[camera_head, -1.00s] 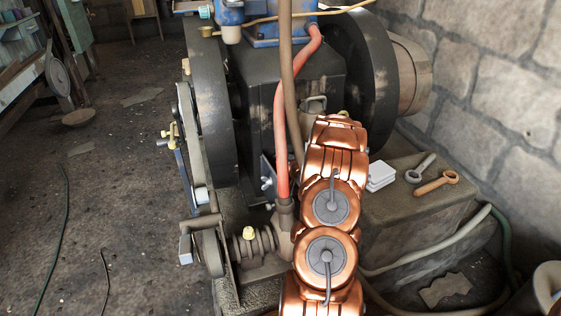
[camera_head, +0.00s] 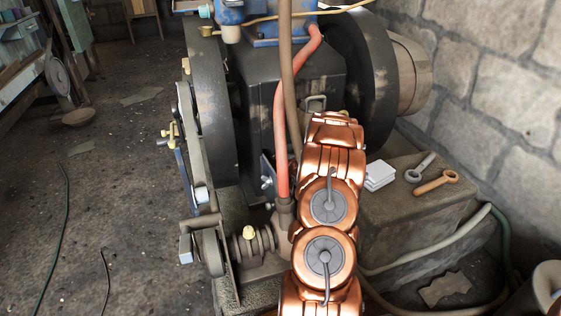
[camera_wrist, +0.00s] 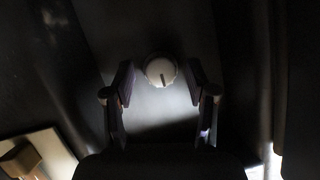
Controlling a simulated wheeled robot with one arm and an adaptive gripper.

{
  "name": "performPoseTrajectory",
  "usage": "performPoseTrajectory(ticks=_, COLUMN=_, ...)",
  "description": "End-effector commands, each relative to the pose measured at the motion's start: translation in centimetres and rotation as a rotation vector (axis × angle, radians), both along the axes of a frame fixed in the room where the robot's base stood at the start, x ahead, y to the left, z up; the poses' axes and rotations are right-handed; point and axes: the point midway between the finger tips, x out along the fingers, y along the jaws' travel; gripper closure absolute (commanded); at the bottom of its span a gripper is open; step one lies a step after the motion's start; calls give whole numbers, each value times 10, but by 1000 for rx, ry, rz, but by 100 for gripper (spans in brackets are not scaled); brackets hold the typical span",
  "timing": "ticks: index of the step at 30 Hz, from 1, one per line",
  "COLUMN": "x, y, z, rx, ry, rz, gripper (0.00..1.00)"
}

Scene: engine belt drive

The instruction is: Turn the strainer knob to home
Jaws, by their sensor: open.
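The strainer knob (camera_wrist: 161,71) shows in the wrist view as a round, pale knob with a dark pointer line running from near its centre toward the bottom of the picture. My gripper (camera_wrist: 160,80) is open in the wrist view, with one finger on each side of the knob. Dark gaps show between the knob and both fingertips, so I see no contact. A pale lit surface lies around and below the knob. In the head view the knob and my gripper are hidden behind my copper-coloured arm.
The black engine block (camera_head: 315,82) with large flywheels (camera_head: 212,105) stands ahead. A red hose (camera_head: 282,140) runs close left of my arm. Floor at left is largely open.

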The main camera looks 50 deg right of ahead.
Motion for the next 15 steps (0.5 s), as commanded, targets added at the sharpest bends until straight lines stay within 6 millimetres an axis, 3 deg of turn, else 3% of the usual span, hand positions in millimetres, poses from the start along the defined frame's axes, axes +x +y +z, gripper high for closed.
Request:
performPoseTrajectory(ticks=8, x=-4, y=1, z=1, rx=1, ry=1, rz=-1, gripper=43)
performPoseTrajectory(ticks=15, x=-29, y=10, z=12, rx=2, ry=1, rz=-2, gripper=43)
